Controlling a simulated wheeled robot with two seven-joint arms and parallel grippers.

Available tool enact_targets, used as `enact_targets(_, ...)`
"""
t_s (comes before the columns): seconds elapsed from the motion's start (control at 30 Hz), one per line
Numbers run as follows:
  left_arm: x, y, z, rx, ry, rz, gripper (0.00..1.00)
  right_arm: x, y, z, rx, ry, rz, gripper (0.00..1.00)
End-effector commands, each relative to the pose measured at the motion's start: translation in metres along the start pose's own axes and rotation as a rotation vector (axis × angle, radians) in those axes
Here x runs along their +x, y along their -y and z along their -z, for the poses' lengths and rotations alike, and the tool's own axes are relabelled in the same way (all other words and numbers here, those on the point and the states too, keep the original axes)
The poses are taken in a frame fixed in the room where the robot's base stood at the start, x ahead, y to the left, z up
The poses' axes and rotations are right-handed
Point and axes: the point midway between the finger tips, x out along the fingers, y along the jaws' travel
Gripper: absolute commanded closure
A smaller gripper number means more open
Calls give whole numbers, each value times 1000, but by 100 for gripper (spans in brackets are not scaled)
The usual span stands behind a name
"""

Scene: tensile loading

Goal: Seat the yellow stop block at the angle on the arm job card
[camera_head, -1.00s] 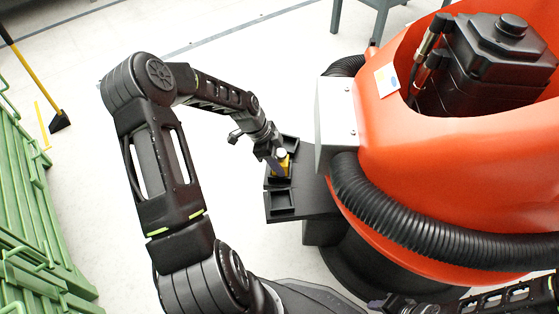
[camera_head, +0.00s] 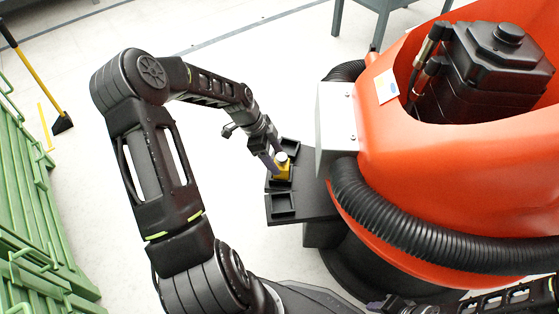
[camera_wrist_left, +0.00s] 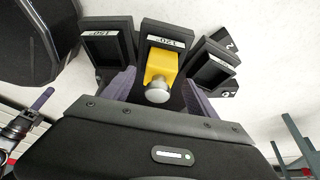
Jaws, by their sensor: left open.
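The yellow stop block (camera_head: 283,171) with its silver knob stands in a pocket of the black plate (camera_head: 312,203). In the left wrist view the block (camera_wrist_left: 162,66) sits in the middle pocket, whose upside-down label (camera_wrist_left: 164,42) appears to read 120°. My left gripper (camera_head: 270,162) is open beside the block; its fingers (camera_wrist_left: 158,88) show on either side of it in the left wrist view, apart from it. My right gripper (camera_head: 380,304) is at the bottom edge, its jaws unclear. A white card (camera_head: 388,86) is on the orange housing, its writing too small to read.
Empty pockets flank the block: one to the left (camera_wrist_left: 106,50) and one to the right (camera_wrist_left: 210,65). The orange machine (camera_head: 450,165) with a black ribbed hose (camera_head: 390,222) stands right of the plate. Green crates (camera_head: 30,210) stand at far left.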

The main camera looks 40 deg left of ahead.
Motion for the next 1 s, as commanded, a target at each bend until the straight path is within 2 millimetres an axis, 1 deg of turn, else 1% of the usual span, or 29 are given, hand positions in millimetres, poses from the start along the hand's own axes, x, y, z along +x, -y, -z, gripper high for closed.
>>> enact_targets(0.03, -16, 0, 1, 0, 2, 3, 33, -8, 4, -1, -2, 3, 2, 64)
enact_targets(0.2, -50, 0, 1, 0, 2, 2, 33, -18, 10, -5, -7, 12, 6, 64)
enact_targets(0.3, -65, 0, 1, -1, 1, 1, 33, -21, 13, -6, -9, 16, 8, 64)
enact_targets(0.4, -73, 0, 0, 0, 1, 1, 33, -23, 14, -7, -11, 18, 9, 64)
enact_targets(0.5, -76, 0, 0, 0, 0, -1, 33, -23, 14, -8, -11, 19, 9, 64)
enact_targets(1.0, -76, 0, 0, 0, 0, -1, 33, -23, 14, -8, -11, 19, 9, 64)
